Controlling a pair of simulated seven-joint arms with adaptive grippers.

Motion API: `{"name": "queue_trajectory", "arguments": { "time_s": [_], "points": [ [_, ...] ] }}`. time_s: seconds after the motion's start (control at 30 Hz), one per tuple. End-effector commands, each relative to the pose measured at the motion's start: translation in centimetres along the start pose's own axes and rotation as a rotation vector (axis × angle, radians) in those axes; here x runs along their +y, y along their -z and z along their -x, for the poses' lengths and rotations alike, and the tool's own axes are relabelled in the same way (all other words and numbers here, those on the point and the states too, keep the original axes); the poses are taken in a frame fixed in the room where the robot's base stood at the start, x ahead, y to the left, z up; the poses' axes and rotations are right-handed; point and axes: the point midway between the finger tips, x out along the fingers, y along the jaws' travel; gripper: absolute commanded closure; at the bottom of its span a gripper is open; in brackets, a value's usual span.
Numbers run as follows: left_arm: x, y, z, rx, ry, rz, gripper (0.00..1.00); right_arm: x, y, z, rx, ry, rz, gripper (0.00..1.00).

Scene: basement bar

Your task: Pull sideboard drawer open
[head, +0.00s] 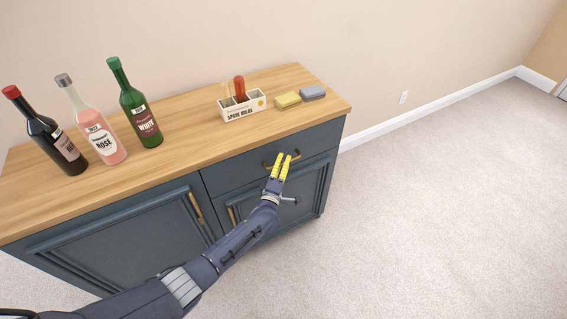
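The dark blue sideboard (120,243) has a wooden top and stands against the wall. Its drawer (232,175) is at the upper right of the front and looks flush with the cabinet. The drawer's brass handle (297,156) shows on either side of my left gripper's fingers. My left gripper (284,156) has yellow fingers, and its tips are at the handle, over its middle in the head view. The fingers stand a little apart, with a narrow gap between the tips. I cannot tell whether they touch the handle. My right gripper is not in view.
On the top stand a black bottle (57,145), a pink bottle (97,135) and a green bottle (139,115). Carpet (430,210) right of the sideboard is clear.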

Motion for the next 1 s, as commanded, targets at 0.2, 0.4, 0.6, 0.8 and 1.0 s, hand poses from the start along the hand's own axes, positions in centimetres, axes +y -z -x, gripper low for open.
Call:
{"name": "queue_trajectory", "arguments": {
  "time_s": [0.2, 0.4, 0.6, 0.8, 1.0],
  "points": [
    [-0.03, -0.01, -0.04, 0.0, 0.0, 0.0, 0.68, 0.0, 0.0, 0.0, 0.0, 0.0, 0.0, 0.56],
    [-0.04, -0.01, -0.02, 0.0, 0.001, 0.0, 0.78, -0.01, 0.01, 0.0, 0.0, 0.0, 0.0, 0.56],
    [-0.04, 0.0, -0.01, 0.0, 0.001, -0.001, 1.0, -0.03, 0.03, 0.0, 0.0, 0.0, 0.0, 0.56],
    [-0.04, 0.01, -0.01, 0.0, 0.0, -0.001, 1.0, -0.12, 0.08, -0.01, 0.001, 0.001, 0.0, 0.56],
    [-0.02, 0.05, -0.03, 0.001, 0.0, -0.001, 1.0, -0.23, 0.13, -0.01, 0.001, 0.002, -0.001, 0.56]
  ]
}}
